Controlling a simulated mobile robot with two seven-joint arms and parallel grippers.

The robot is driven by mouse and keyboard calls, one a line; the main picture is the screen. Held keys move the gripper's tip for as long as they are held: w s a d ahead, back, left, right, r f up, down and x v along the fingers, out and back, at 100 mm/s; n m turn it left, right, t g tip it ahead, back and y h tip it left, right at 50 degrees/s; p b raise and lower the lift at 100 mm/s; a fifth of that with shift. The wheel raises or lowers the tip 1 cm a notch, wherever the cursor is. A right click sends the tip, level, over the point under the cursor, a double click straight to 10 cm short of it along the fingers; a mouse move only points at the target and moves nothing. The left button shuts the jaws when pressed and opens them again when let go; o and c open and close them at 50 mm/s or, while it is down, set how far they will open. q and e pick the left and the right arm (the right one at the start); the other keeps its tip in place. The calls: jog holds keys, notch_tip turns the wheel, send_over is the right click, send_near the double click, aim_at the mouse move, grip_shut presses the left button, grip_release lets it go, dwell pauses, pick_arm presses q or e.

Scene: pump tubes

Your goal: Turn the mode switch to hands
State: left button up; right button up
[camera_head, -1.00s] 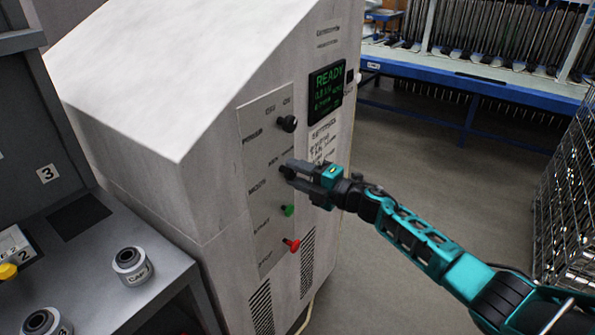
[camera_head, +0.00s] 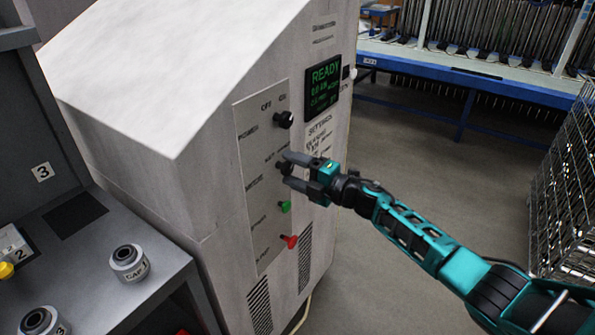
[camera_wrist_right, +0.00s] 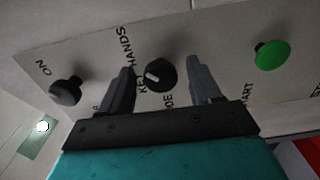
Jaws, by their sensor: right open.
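The mode switch (camera_head: 284,168) is a black round knob on the light control panel (camera_head: 262,240) of a white machine. In the right wrist view the switch (camera_wrist_right: 161,74) has a white mark, with the words HANDS and KEY printed beside it. Its mark points toward the KEY side. My right gripper (camera_head: 288,170) is open, with one finger on either side of the switch. In the wrist view both fingers of the gripper (camera_wrist_right: 160,88) stand apart from the knob with gaps showing. My left gripper is not in view.
A black power knob (camera_head: 284,119) sits above the switch, and a green button (camera_head: 285,206) and a red button (camera_head: 291,241) sit below it. A screen (camera_head: 323,84) reads READY. A grey bench (camera_head: 90,270) with cap parts stands at left. A wire cage (camera_head: 565,190) is at right.

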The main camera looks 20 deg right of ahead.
jog(key=v, duration=1.3)
jog(key=s+a+f+m+g+h, duration=0.1)
jog(key=s+a+f+m+h, duration=0.3)
jog(key=s+f+m, duration=0.4)
jog(key=s+a+f+m+g+h, duration=0.2)
jog(key=s+a+f+m+h, duration=0.3)
jog(key=s+f+m, duration=0.4)
jog(key=s+m, duration=0.5)
jog(key=shift+s+f+m, duration=0.3)
jog(key=shift+s+m, duration=0.05)
jog(key=shift+m, duration=0.05)
